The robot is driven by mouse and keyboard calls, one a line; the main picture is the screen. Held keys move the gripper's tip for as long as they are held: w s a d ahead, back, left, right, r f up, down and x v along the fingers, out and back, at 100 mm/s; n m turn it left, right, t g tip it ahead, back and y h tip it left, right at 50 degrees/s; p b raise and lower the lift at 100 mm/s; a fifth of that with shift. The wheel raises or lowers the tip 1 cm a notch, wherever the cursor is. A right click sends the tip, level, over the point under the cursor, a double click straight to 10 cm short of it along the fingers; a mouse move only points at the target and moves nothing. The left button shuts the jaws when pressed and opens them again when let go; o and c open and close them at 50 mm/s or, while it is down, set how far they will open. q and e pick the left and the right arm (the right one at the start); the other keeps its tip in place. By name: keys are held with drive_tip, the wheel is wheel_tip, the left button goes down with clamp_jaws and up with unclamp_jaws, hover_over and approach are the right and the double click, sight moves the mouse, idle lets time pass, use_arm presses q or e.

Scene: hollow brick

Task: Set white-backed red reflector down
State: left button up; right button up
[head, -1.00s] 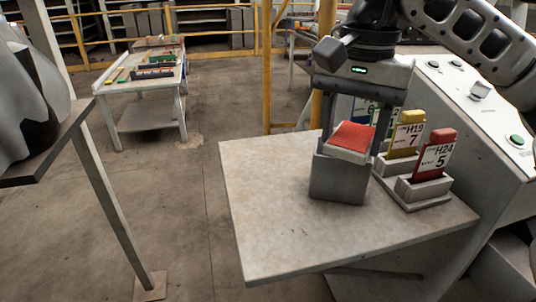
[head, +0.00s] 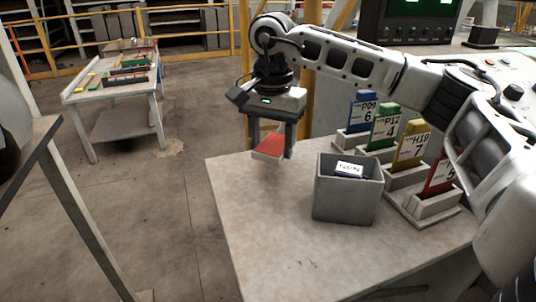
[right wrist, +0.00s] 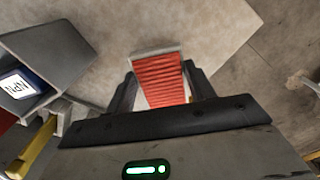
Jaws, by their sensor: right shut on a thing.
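The white-backed red reflector (head: 269,146) is held between the fingers of my right gripper (head: 270,140), above the far left part of the table (head: 265,220). It is tilted, red ribbed face up, with a pale rim along its edge. In the right wrist view the reflector (right wrist: 160,80) sits between the two dark fingers, with the tabletop beyond it. The gap between reflector and table is hard to judge. My left gripper is not in view.
A grey open bin (head: 345,200) stands right of the reflector, with a dark labelled item (head: 349,170) inside. Several coloured cards in grey holders, such as the yellow one (head: 411,148), line the table's right side. The table's front left is clear. Another table (head: 120,90) stands far left.

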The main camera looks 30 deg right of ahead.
sight(268, 145)
drive_tip(key=shift+w+f, duration=0.45)
drive_tip(key=shift+f, duration=0.1)
drive_tip(key=shift+w+f+p, duration=0.15)
drive_tip(key=shift+f+p, duration=0.2)
drive_tip(key=shift+f, duration=1.35)
drive_tip(key=shift+f, duration=0.1)
drive_tip(key=o, duration=1)
wheel_tip(268, 145, up, 12)
drive_tip(key=shift+r+b, duration=0.15)
drive_tip(key=shift+b, duration=0.15)
